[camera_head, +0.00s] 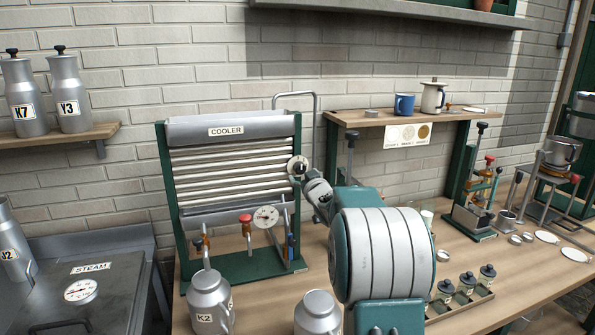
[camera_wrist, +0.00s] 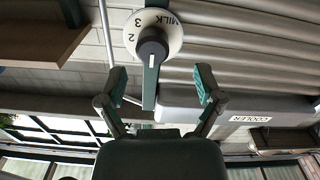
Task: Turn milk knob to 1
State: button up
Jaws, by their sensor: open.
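The milk knob (camera_head: 298,166) is on a round white dial at the right post of the cooler (camera_head: 226,131). In the wrist view the dark knob (camera_wrist: 152,46) sits on the white dial (camera_wrist: 173,30), which reads MILK, 3 and 2 in a turned picture. A white mark on the knob points down in that picture; no number shows beside it. My gripper (camera_head: 304,181) is close to the knob in the head view. In the wrist view my gripper (camera_wrist: 161,75) is open and empty, its two fingers apart on either side below the knob, not touching it.
Below the cooler's rollers are a red-topped valve (camera_head: 246,219) and a gauge (camera_head: 266,216). Milk can K2 (camera_head: 210,300) and another can (camera_head: 317,314) stand in front. A wooden shelf (camera_head: 400,117) with a blue mug (camera_head: 404,104) is to the right.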

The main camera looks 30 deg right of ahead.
aim_at(302, 171)
jog(key=w+d, duration=0.3)
jog(key=shift+w+f, duration=0.2)
jog(key=shift+w, duration=0.05)
jog(key=shift+w+a, duration=0.15)
jog(key=shift+w, duration=0.1)
jog(key=shift+w+a+r, duration=0.2)
jog(key=shift+a, duration=0.55)
jog(key=shift+d+f, duration=0.1)
jog(key=shift+d, duration=0.35)
jog(key=c, duration=1.2)
